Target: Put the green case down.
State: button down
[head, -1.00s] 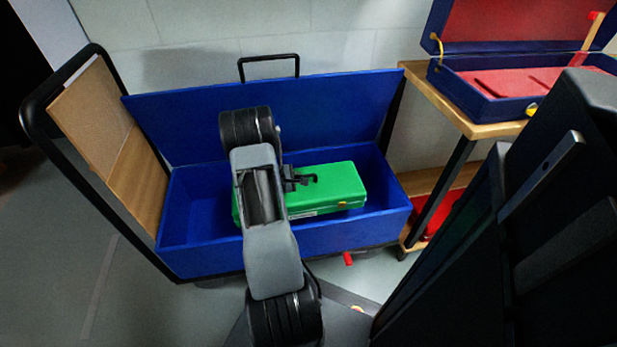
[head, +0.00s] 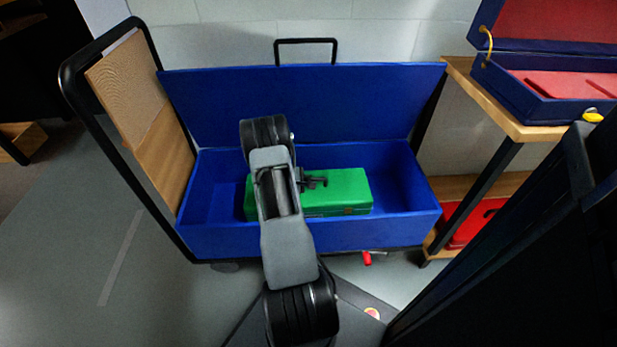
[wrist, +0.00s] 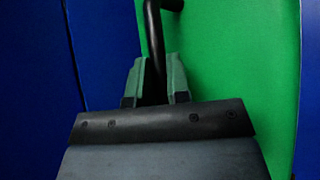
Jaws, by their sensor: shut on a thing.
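The green case (head: 337,190) is inside the open blue box (head: 213,240), toward its middle and right. My arm covers part of its left side in the head view. My gripper (wrist: 155,82) is shut on the black handle (wrist: 153,35) of the green case, and the case's green surface (wrist: 235,70) fills the right of the wrist view. In the head view my gripper (head: 306,182) is at the case's top. I cannot tell whether the case touches the box floor.
The blue box sits on a cart with a black frame (head: 75,95) and a brown panel (head: 135,90). Its raised blue lid (head: 340,105) stands behind. A wooden bench (head: 500,110) at right bears an open blue case with red lining (head: 560,85). The box's left end is empty.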

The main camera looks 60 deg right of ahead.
jog(key=shift+f, duration=0.65)
jog(key=shift+f+b, duration=0.1)
jog(key=shift+b, duration=0.2)
jog(key=c, duration=1.1)
grip_release()
jog(key=shift+f, duration=0.1)
jog(key=shift+a+r+p, duration=0.25)
jog(key=shift+r+p, duration=0.05)
jog(key=shift+r, duration=0.05)
jog(key=p+v, duration=0.3)
jog(key=v, duration=0.8)
jog(key=shift+w+a+r+p, duration=0.1)
jog(key=shift+w+a+p, duration=0.05)
jog(key=shift+a+p, duration=0.15)
jog(key=a+r+m+t+y, duration=0.1)
jog(key=a+r+m+y, duration=0.25)
jog(key=a+r, duration=1.15)
jog(key=s+a+r+t+y, duration=0.2)
jog(key=a+r+y, duration=0.1)
jog(key=a, duration=0.7)
jog(key=s+a+r+t+y, duration=0.3)
jog(key=a+r, duration=0.3)
jog(key=a, duration=0.4)
jog(key=shift+s+r+t+y, duration=0.25)
jog(key=shift+s+t+y, duration=0.05)
jog(key=shift+y, duration=0.35)
